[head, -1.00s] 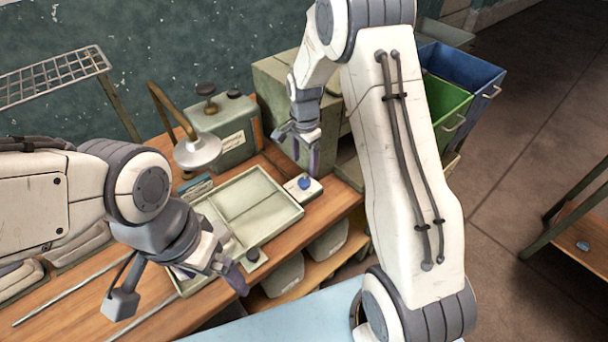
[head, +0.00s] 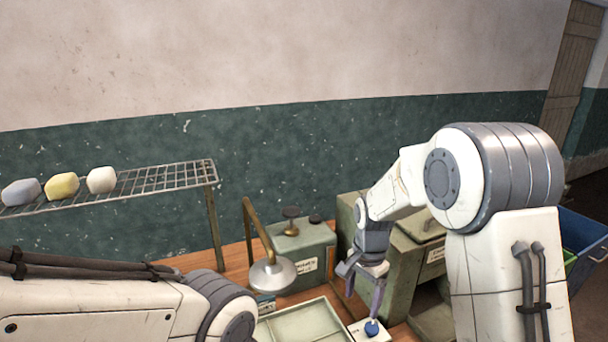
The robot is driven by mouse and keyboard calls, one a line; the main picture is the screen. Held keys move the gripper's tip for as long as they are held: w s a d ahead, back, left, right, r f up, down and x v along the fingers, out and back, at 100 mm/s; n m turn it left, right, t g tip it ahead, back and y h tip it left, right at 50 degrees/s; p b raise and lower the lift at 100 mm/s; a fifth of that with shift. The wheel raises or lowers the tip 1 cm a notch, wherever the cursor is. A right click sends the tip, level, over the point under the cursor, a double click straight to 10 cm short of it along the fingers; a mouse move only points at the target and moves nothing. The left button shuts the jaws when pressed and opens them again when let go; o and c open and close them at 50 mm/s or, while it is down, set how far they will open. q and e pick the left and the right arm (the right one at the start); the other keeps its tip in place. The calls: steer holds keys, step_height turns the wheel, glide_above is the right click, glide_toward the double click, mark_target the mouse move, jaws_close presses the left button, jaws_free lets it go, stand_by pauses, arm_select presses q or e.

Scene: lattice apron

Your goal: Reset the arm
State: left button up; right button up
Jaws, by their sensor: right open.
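My right arm comes in from the right and bends down to its gripper (head: 364,290), which is open and points down. Its fingers hang just above and beside a small white box with a blue round button (head: 371,328) on the wooden table; I cannot tell whether they touch it. My left arm enters at the lower left, and its gripper is below the picture edge, out of view.
A pale green tray (head: 305,322) lies left of the button box. A lamp (head: 272,275) and a green-grey machine (head: 305,255) stand behind it. A wire rack (head: 165,178) holds three soap-like blocks at left. A cabinet (head: 418,250) and a blue bin (head: 585,245) are at right.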

steer(key=s+a+r+n, duration=0.5)
steer(key=s+a+n, duration=0.25)
steer(key=s, duration=0.25)
steer(key=s+a+r+n, duration=0.1)
steer(key=s+n, duration=0.4)
steer(key=s, duration=0.3)
steer(key=s+a+r+n, duration=0.1)
steer(key=s+a+n, duration=0.1)
steer(key=s+n, duration=0.4)
steer(key=s, duration=0.3)
steer(key=shift+a+y, duration=0.25)
steer(key=shift+y, duration=0.15)
